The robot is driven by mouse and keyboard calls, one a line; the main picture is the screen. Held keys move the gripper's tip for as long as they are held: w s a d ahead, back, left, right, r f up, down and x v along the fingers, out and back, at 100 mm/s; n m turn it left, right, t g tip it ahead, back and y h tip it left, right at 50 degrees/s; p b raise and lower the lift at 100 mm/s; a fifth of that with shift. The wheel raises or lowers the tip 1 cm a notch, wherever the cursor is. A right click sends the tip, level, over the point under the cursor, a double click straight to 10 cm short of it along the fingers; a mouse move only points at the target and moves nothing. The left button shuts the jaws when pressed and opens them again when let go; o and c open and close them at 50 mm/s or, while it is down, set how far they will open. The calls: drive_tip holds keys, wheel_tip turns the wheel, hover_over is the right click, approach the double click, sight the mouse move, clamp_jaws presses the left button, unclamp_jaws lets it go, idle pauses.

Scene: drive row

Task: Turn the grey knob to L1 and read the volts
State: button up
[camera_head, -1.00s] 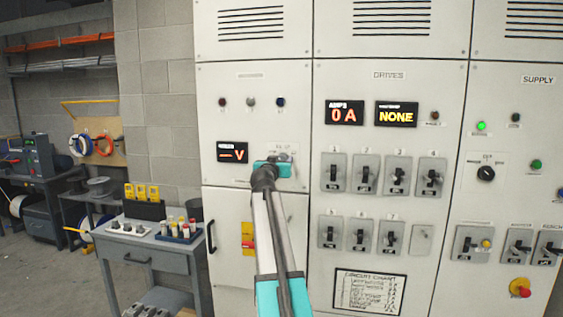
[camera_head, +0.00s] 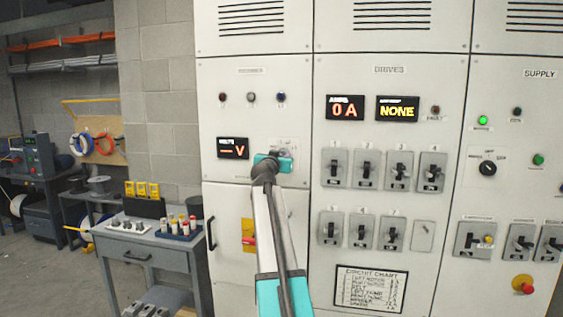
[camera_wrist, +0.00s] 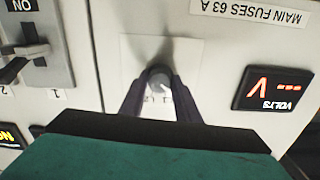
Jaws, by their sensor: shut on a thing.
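The grey knob (camera_wrist: 160,80) shows in the wrist view, on a pale plate on the cabinet front. My gripper (camera_wrist: 157,88) is shut on it, with one dark finger on each side. The plate's markings are partly hidden, so I cannot tell the knob's position. In the head view my gripper (camera_head: 284,160) covers most of the knob. The volts display (camera_head: 232,148) is lit and reads dashes and a V. It also shows upside down in the wrist view (camera_wrist: 272,88).
The drives panel to the right has an amps display (camera_head: 345,108) reading 0 A, a display (camera_head: 397,109) reading NONE, and several breakers (camera_head: 365,168). A grey workbench (camera_head: 150,250) stands at left.

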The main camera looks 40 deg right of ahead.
drive_tip(key=shift+w+f+m+b, duration=0.15)
drive_tip(key=shift+m+b, duration=0.15)
drive_tip(key=shift+b, duration=0.55)
drive_tip(key=m+b, duration=0.3)
drive_tip(key=b, duration=0.5)
drive_tip(key=m+b, duration=0.2)
drive_tip(key=b, duration=0.2)
drive_tip(key=shift+r+m, duration=0.2)
drive_tip(key=shift+m, duration=0.2)
drive_tip(key=shift+a+r+m+b, duration=0.1)
drive_tip(key=shift+m+b, duration=0.2)
drive_tip(key=shift+b, duration=0.2)
drive_tip(key=o, duration=0.9)
drive_tip(key=shift+o, duration=0.7)
